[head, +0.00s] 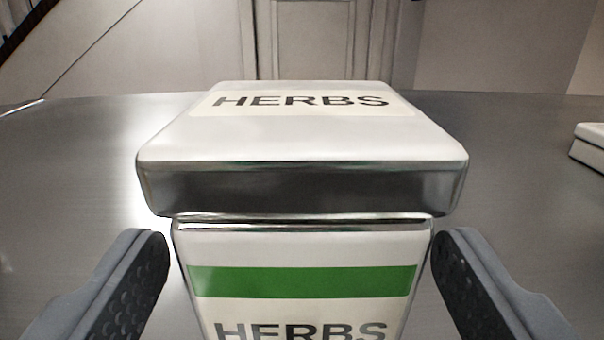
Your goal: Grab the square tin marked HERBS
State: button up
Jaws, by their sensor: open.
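The square tin marked HERBS (303,245) stands upright on the metal counter, straight ahead in the middle of the head view. It has a white lid with a dark metallic rim, a green band on its front and HERBS on both lid and front. Its lower part is cut off by the picture's bottom edge. My gripper (302,265) is open, with one dark padded finger on each side of the tin's body, below the lid's overhang. A narrow gap shows between each finger and the tin near the fingertips.
The brushed metal counter (75,170) is bare to the left of the tin. Another white-lidded container (590,148) is partly in view at the right edge. A pale wall with a door (315,40) stands behind the counter's far edge.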

jog(key=shift+w+p, duration=0.65)
jog(key=shift+w, duration=0.45)
jog(key=shift+s+f, duration=0.1)
jog(key=c, duration=1.2)
jog(key=shift+c, duration=0.2)
